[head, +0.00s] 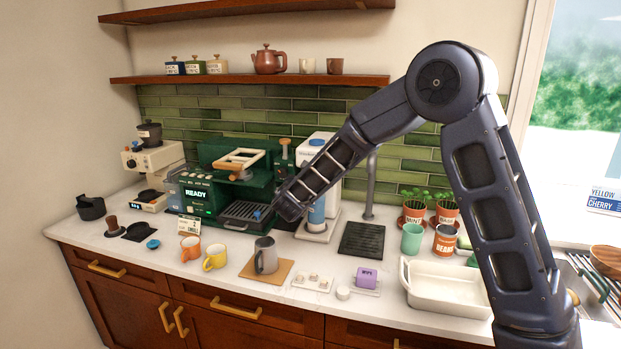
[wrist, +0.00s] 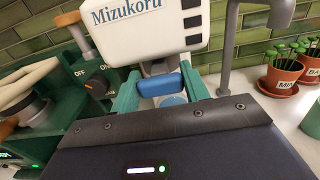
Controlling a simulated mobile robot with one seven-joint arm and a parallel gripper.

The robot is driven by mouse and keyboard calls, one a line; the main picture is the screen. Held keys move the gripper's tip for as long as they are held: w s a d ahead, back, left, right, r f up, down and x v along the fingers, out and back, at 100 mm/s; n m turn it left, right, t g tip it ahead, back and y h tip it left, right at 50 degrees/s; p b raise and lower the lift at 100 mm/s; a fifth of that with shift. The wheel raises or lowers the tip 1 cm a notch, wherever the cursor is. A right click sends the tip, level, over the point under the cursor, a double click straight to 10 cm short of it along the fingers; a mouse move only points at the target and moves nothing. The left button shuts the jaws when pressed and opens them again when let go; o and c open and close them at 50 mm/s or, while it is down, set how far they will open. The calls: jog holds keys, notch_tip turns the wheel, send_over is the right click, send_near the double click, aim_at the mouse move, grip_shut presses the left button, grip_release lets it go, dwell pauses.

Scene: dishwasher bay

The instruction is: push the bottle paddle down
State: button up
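The white water dispenser, marked "Mizukoru" in the wrist view (wrist: 150,42), stands on the counter and also shows in the head view (head: 312,150), partly behind my arm. Its blue paddle (wrist: 160,86) is under the white head. A blue bottle (head: 317,214) stands below, on the dispenser base; a blue round part (wrist: 173,100) just under the paddle may be its top. My gripper (wrist: 162,92) has two teal fingers, spread apart, one on each side of the paddle in the picture. I cannot tell whether they touch it. My arm hides the paddle in the head view.
A metal tap (head: 371,185) and potted herbs (head: 414,211) are on the right. Mugs, a white baking dish (head: 448,290) and small items line the front counter.

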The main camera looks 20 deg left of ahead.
jog(key=c, duration=0.4)
jog(key=shift+f, duration=2.25)
jog(key=o, duration=1.4)
jog(key=s, duration=1)
jog(key=shift+s, duration=0.4)
